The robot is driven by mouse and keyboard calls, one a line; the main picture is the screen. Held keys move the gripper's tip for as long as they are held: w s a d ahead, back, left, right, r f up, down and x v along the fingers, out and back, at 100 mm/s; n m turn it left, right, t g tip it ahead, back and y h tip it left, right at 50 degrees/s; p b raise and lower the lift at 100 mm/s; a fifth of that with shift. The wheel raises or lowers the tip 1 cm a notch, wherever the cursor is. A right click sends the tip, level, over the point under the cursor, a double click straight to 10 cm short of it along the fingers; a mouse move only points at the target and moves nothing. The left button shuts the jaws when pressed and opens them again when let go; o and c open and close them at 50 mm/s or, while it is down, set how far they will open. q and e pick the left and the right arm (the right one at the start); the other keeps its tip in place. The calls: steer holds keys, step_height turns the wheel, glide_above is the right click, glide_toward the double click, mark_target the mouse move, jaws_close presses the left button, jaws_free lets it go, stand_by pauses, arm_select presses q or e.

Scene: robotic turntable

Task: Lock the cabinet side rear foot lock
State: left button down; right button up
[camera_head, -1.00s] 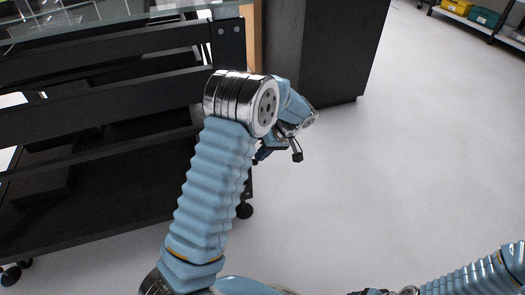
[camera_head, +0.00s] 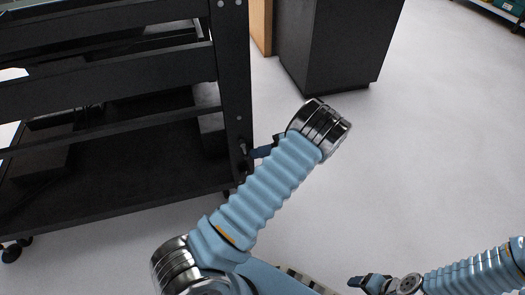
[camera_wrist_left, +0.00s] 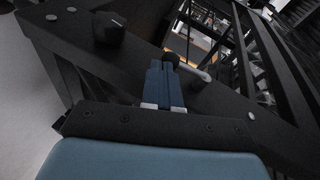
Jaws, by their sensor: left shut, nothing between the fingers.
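A black slatted frame (camera_head: 232,90) stands at the left in the head view, with its near right post beside my left arm. My left gripper (camera_head: 258,152) is at that post, shut and empty, partly hidden by my wrist. In the left wrist view its blue fingers (camera_wrist_left: 165,82) are closed together and point at the black frame beam (camera_wrist_left: 60,35). A small dark knob (camera_wrist_left: 172,58) and a silver lever (camera_wrist_left: 200,74) show at the fingertips; I cannot tell whether they touch. I cannot clearly make out the foot lock. My right gripper (camera_head: 362,281) is at the bottom edge, its jaws unclear.
A dark cabinet (camera_head: 335,50) stands behind the frame, with a wooden panel (camera_head: 261,25) beside it. A caster (camera_head: 12,252) shows at lower left. A black round knob (camera_wrist_left: 108,29) sits on the beam. The pale floor (camera_head: 430,150) at the right is clear.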

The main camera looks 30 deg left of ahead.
arm_select(q)
steer(key=shift+s+a+f, duration=0.2)
steer(key=shift+s+f, duration=0.05)
steer(key=shift+f, duration=0.05)
arm_select(e)
steer(key=shift+f, duration=0.2)
arm_select(q)
steer(key=shift+s+a+f, duration=0.1)
arm_select(e)
steer(key=shift+f, duration=0.1)
stand_by(0.3)
